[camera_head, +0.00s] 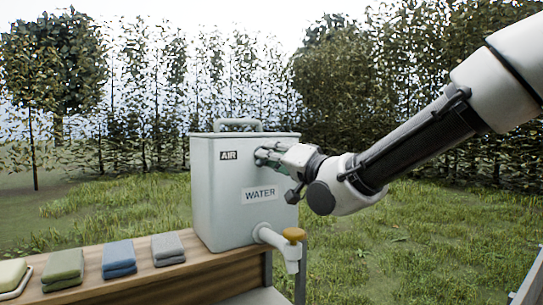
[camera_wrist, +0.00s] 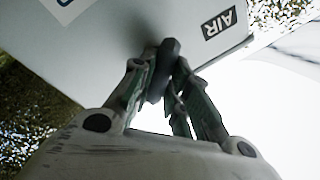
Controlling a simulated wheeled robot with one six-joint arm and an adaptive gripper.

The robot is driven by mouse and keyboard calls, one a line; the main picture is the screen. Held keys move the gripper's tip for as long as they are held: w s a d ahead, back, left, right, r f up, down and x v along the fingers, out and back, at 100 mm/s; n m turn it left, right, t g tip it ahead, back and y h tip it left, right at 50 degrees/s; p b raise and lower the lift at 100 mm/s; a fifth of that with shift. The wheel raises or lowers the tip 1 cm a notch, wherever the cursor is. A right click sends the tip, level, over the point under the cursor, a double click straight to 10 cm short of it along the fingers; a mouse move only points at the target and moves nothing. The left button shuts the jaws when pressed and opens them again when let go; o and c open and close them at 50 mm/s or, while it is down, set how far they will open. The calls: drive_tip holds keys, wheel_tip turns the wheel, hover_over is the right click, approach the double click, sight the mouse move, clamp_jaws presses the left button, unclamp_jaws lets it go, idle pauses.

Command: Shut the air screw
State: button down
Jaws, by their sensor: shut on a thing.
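A pale grey water container (camera_head: 215,195) stands on a wooden bench, with an "AIR" label (camera_head: 229,155) high on its front and a "WATER" label (camera_head: 260,194) below. My gripper (camera_head: 262,155) is at the container's upper front, just right of the "AIR" label. In the wrist view, a dark air screw (camera_wrist: 168,52) sits on the container face beside the "AIR" label (camera_wrist: 219,22). My gripper's fingers (camera_wrist: 160,80) are shut on this screw. In the head view the fingers hide the screw, so its turn angle cannot be told.
A spigot with an orange-yellow knob (camera_head: 294,234) sticks out at the container's lower right, below my arm. Folded cloths in grey (camera_head: 167,247), blue (camera_head: 118,258) and green (camera_head: 63,268) lie on the bench (camera_head: 215,275) to the left. Grass and trees lie behind.

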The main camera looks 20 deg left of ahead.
drive_tip(key=shift+f+m+t+h, duration=0.1)
drive_tip(key=shift+m+t+h, duration=0.35)
drive_tip(key=shift+m, duration=2.05)
drive_tip(key=shift+f+m+t+h, duration=0.1)
drive_tip(key=shift+m+t, duration=0.65)
drive_tip(key=shift+m, duration=2.05)
drive_tip(key=c, duration=1.4)
unclamp_jaws()
drive_tip(key=shift+o, duration=0.2)
drive_tip(key=v, duration=1.2)
